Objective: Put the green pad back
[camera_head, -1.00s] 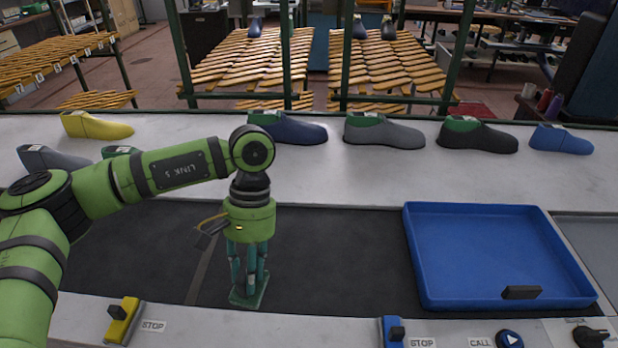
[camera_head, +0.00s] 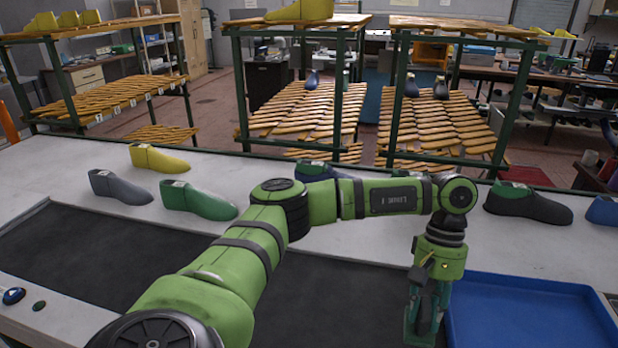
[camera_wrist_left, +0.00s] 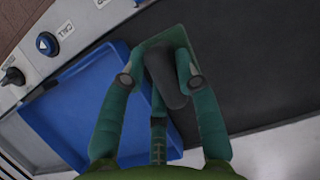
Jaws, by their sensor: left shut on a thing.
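My left gripper (camera_head: 428,308) is shut on the green pad (camera_head: 416,339), low in the head view. The pad hangs under the fingertips, at the left edge of the blue tray (camera_head: 530,312). In the left wrist view the flat green pad (camera_wrist_left: 178,38) shows beyond the fingers, with a dark grey rounded part (camera_wrist_left: 165,78) between them. The blue tray (camera_wrist_left: 62,108) lies beside it on the left there. The height of the pad above the surface is unclear. My right gripper is out of view.
A black belt (camera_head: 330,290) runs left of the tray. Behind it, a white ledge holds several shoe lasts: yellow (camera_head: 158,159), grey (camera_head: 118,187), green (camera_head: 198,201) and black (camera_head: 528,203). Slatted racks (camera_head: 310,108) stand further back. Panel buttons (camera_wrist_left: 47,43) lie past the tray.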

